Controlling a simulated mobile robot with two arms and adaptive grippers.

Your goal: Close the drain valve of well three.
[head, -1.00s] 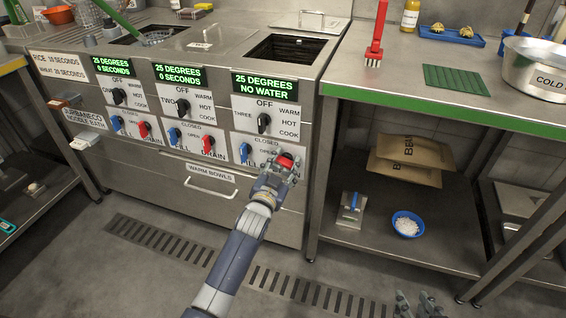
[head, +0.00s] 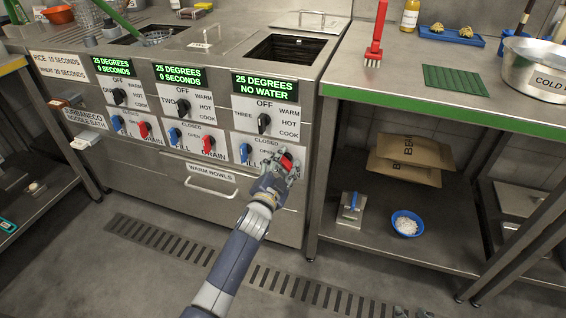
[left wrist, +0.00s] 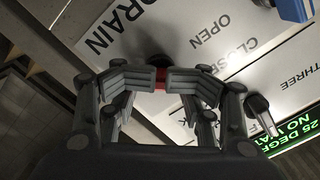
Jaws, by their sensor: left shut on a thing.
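The red drain valve handle of well three (head: 287,161) is at the lower right of the third panel, under a display reading "25 degrees no water". My left gripper (head: 282,168) is shut on this handle and hides part of it. In the left wrist view a strip of the red handle (left wrist: 160,86) shows between the fingertips (left wrist: 160,80), in front of the panel with the words drain, open and closed. The handle looks close to upright, though its exact angle is partly hidden. Only the tips of my right gripper (head: 412,313) show at the bottom edge.
The blue fill valve (head: 245,152) is left of the red handle, and the black knob of well three (head: 264,123) is above. The warm bowls drawer handle (head: 210,189) sits lower left. A shelf with a blue bowl (head: 407,224) is at right.

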